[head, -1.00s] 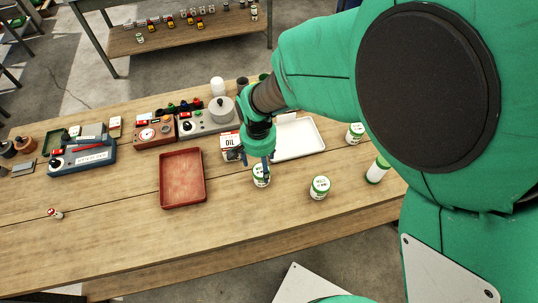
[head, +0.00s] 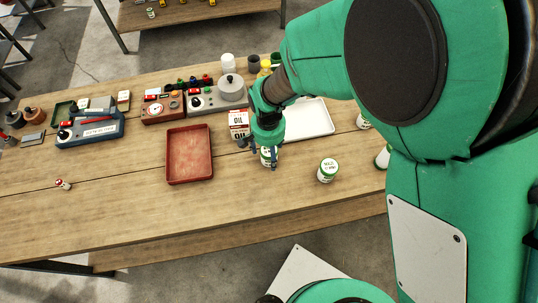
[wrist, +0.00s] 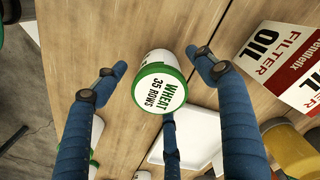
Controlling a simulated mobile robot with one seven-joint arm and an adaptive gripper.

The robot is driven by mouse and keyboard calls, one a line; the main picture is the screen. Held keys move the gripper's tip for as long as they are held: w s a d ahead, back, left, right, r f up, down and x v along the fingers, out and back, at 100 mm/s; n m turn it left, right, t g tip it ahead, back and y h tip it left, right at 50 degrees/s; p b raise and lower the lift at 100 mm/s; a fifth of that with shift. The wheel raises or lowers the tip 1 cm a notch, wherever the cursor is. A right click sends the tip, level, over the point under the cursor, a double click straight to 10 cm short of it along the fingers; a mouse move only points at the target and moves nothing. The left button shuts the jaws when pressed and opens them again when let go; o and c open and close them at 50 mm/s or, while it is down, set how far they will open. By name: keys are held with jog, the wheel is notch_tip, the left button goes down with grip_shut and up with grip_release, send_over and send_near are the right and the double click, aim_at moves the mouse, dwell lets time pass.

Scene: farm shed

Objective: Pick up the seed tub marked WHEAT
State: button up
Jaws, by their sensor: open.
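The white seed tub with a green rim, marked WHEAT 35 ROWS (wrist: 160,84), stands on the wooden bench. In the head view the tub (head: 268,156) is partly hidden by my fingers. My gripper (head: 263,157) is right over it. In the wrist view my gripper (wrist: 158,76) is open, with blue fingers spread to the left, right and below the tub. Gaps show between the left and right fingers and the tub. The lower finger overlaps its edge, and I cannot tell whether it touches.
An OIL filter box (head: 239,124) stands close behind the tub. A white tray (head: 313,122) lies behind, a red tray (head: 189,153) to the left. Another white-green tub (head: 328,171) stands to the right, with more beyond (head: 382,158). The bench front is clear.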

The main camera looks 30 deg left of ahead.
jog(key=shift+f, duration=0.45)
jog(key=c, duration=1.4)
jog(key=shift+r, duration=0.2)
jog(key=shift+r, duration=0.6)
notch_tip(320, 180, up, 2)
jog(key=shift+r+p, duration=0.1)
jog(key=shift+p, duration=0.4)
jog(key=s+d+r+p, duration=0.1)
jog(key=s+d, duration=0.9)
jog(key=d, duration=0.2)
jog(key=shift+d+r+p, duration=0.15)
jog(key=shift+d+p, duration=0.15)
jog(key=shift+p, duration=0.1)
